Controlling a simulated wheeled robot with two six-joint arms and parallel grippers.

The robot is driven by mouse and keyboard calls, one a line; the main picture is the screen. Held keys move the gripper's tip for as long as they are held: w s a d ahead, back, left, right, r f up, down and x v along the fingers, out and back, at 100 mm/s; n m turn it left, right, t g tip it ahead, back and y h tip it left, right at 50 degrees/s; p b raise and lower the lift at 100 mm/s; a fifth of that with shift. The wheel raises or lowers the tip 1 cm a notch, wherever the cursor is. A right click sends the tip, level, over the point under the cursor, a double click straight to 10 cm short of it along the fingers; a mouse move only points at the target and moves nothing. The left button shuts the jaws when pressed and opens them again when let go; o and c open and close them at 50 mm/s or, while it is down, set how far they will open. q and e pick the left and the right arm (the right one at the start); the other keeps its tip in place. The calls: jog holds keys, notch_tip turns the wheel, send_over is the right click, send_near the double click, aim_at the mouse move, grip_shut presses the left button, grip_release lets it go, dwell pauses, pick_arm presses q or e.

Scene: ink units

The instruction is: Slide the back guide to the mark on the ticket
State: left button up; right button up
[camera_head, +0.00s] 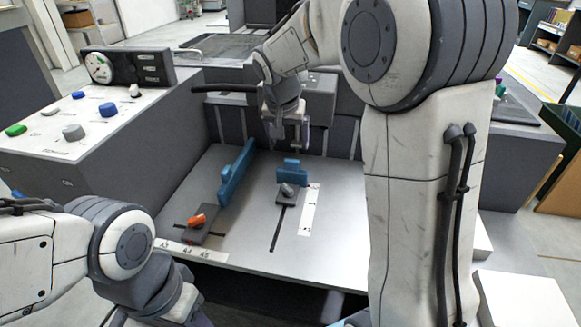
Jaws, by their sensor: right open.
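The back guide (291,169) is a short blue block with a grey lever (287,189) on a dark slide. It sits at the upper end of a dark slot in the grey feed tray (230,240), beside a white scale strip (310,210). My right gripper (287,146) is open, pointing down just behind and above the back guide; I cannot tell whether it touches. A ticket with a mark cannot be made out. My left arm shows at the lower left, but its gripper is out of view.
A long blue side guide (236,174) with an orange lever (197,220) stands left of the back guide, near a strip marked A3, A4, A5 (190,248). A control panel (75,120) with coloured knobs is at the left. The tray between the guides is clear.

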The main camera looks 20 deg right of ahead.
aim_at(292, 161)
jog(key=b+x, duration=0.2)
jog(key=x, duration=0.7)
jog(key=shift+f, duration=0.3)
grip_shut()
